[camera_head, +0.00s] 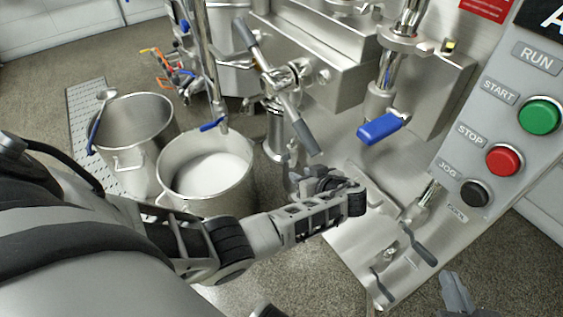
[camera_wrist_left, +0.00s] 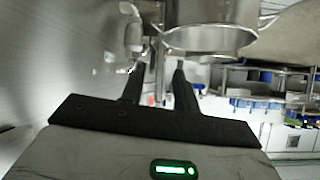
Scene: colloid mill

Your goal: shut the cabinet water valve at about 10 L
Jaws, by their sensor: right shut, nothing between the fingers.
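A large blue lever handle (camera_head: 383,128) sits on the steel cabinet front, right of centre in the head view. A smaller blue lever (camera_head: 212,124) is on a vertical pipe above a steel pot (camera_head: 247,182) holding white contents. I cannot tell which lever is the cabinet water valve, and no litre reading is legible. My left gripper (camera_head: 293,166) is right of this pot and below the grey-gripped crossbar. In the left wrist view its two fingers (camera_wrist_left: 160,82) are apart with nothing between them. My right gripper (camera_head: 456,292) is shut and empty at the bottom right.
A second steel pot (camera_head: 132,125) with a ladle stands at the left. A crossbar with grey grips (camera_head: 278,82) is above my left gripper. The control panel has green (camera_head: 540,116), red (camera_head: 505,159) and black (camera_head: 475,192) buttons. Low grey levers (camera_head: 420,247) are near the cabinet foot.

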